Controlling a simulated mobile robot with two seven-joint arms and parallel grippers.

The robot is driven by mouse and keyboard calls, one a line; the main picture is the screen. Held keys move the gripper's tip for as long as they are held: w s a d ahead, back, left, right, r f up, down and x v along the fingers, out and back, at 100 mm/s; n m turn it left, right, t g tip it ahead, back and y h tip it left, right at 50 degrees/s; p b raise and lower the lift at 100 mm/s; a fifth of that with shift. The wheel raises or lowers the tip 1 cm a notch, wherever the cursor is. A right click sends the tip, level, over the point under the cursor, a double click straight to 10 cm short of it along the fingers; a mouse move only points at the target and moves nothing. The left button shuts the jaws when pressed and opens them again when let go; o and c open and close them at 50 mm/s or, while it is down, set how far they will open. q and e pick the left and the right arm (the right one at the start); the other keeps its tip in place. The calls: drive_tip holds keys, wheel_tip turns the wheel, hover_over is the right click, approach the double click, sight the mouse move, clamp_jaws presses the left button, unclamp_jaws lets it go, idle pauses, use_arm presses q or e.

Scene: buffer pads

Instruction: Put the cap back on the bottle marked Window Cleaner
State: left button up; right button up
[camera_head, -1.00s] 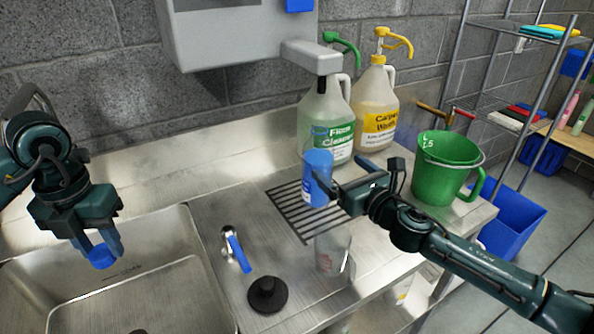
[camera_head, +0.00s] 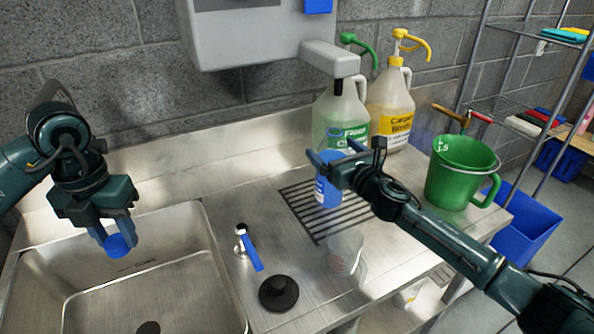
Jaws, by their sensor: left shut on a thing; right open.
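A small blue cap (camera_head: 119,246) is held between the fingers of my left gripper (camera_head: 115,236), above the sink at left. A blue bottle (camera_head: 326,190) stands on the slotted drain area; its label is too small to read, and its top is partly hidden by my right gripper. My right gripper (camera_head: 338,165) is open at the bottle's upper part; I cannot tell whether its fingers touch it.
A sink (camera_head: 175,255) is below the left arm. A tap with a blue lever (camera_head: 249,247), a black stopper (camera_head: 278,293) and a clear cup (camera_head: 343,252) are in front. Jugs marked Floor Cleaner (camera_head: 341,110) and Carpet (camera_head: 390,105), and a green bucket (camera_head: 458,175), stand behind.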

drive_tip(key=shift+w+a, duration=0.25)
drive_tip(key=shift+w, duration=0.25)
drive_tip(key=shift+c, duration=0.2)
drive_tip(key=c, duration=1.9)
drive_tip(key=shift+r, duration=0.1)
clamp_jaws()
drive_tip(key=shift+r, duration=0.15)
